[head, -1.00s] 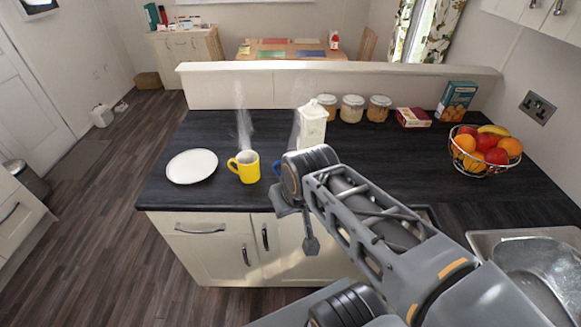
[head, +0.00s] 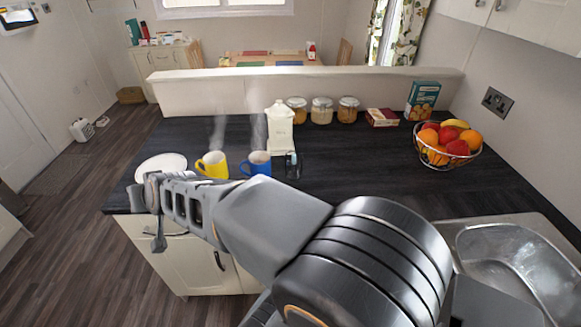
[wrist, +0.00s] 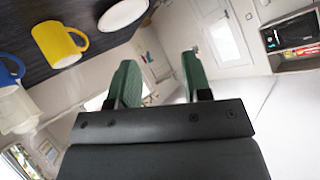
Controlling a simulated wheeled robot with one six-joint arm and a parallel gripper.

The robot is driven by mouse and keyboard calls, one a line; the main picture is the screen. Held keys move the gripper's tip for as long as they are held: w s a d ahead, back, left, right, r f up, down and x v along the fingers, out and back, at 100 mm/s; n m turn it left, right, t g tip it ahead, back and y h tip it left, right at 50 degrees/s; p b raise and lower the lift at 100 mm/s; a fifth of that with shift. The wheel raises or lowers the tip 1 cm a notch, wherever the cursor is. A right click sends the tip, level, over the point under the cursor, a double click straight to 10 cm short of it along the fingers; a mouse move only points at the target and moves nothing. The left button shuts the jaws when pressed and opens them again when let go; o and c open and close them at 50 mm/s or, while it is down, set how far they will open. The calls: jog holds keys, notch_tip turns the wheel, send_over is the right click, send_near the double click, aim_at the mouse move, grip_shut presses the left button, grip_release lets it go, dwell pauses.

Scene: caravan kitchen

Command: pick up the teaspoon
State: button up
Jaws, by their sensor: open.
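I cannot make out a teaspoon in either view. My gripper (wrist: 160,62) shows in the wrist view as two green fingers, apart and with nothing between them. In the head view the end of my arm is over the left front edge of the counter (head: 340,180), in front of the white plate (head: 163,164), and its fingers cannot be made out. A yellow mug (head: 213,166) and a blue mug (head: 257,165) stand right of the plate. The wrist view also shows the yellow mug (wrist: 55,46), the blue mug (wrist: 8,72) and the plate (wrist: 122,13).
A white lidded canister (head: 279,130) stands behind the mugs, with a small dark object (head: 292,166) beside it. Jars (head: 322,110), a red box (head: 382,117) and a fruit bowl (head: 447,144) are at the back and right. A sink (head: 512,262) is front right.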

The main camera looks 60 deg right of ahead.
jog(key=w+d+f+m+t+h+b, duration=0.2)
jog(key=w+d+m+h, duration=0.25)
jog(key=d, duration=0.35)
jog(key=m+g+h+b, duration=0.5)
jog(key=m+g+h, duration=0.8)
jog(key=m+g, duration=0.3)
send_near(293, 158)
jog(key=shift+n+g, duration=0.25)
jog(key=shift+g, duration=0.35)
jog(key=shift+w+f+p+x, duration=0.15)
jog(key=shift+p+x, duration=0.25)
jog(key=shift+x, duration=1.25)
jog(key=shift+w+p+x, duration=0.15)
jog(key=shift+p+x, duration=0.3)
jog(key=shift+x, duration=1.25)
jog(key=shift+w+f+p+x, duration=0.15)
jog(key=shift+p+x, duration=0.25)
jog(key=shift+x, duration=1.25)
jog(key=shift+d, duration=0.1)
jog(key=shift+r, duration=0.1)
grip_shut()
